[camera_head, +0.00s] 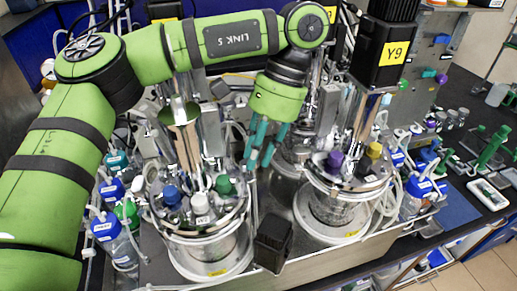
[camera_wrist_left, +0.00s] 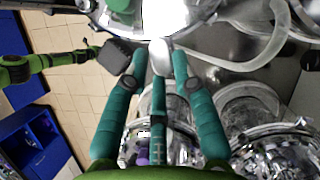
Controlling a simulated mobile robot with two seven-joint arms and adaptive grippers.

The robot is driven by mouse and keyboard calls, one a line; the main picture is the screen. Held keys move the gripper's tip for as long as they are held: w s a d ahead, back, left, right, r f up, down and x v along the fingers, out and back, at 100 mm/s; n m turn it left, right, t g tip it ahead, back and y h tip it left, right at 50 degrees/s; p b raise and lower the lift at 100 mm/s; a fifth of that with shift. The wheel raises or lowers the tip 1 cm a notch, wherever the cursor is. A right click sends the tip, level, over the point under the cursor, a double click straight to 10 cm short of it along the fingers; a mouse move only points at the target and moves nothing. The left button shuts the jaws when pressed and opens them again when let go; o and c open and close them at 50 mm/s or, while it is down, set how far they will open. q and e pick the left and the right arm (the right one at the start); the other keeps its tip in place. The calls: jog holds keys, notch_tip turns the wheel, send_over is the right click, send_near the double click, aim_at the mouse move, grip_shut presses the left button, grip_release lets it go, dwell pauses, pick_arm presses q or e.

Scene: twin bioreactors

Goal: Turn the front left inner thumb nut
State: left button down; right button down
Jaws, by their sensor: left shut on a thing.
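The front left bioreactor (camera_head: 203,234) is a glass vessel with a shiny metal lid carrying blue, white and green caps. My left gripper (camera_head: 262,153) points down at the right edge of this lid, its teal fingers close together. In the left wrist view, the fingertips (camera_wrist_left: 161,62) are shut on a small silver thumb nut (camera_wrist_left: 160,54) at the lid's edge. The fingers hide the nut in the head view. A green arm of mine, apparently the right one, shows at the left of the wrist view; its gripper (camera_wrist_left: 88,53) is too small to read.
A dark block (camera_head: 273,242) stands just right of the vessel's front. A second bioreactor (camera_head: 340,198) with purple and yellow caps is to the right. Blue-capped bottles (camera_head: 112,232) crowd the left side.

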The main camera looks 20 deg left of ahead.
pick_arm(q)
jog(key=shift+w+a+n+p, duration=0.1)
jog(key=shift+a+n+p, duration=0.15)
jog(key=shift+n, duration=0.45)
jog(key=shift+n+g+h, duration=0.3)
jog(key=shift+n+h, duration=0.1)
jog(key=shift+n, duration=0.2)
jog(key=shift+w+a+n+h, duration=0.1)
jog(key=shift+n+h, duration=0.2)
jog(key=shift+n, duration=0.4)
dwell(0.8)
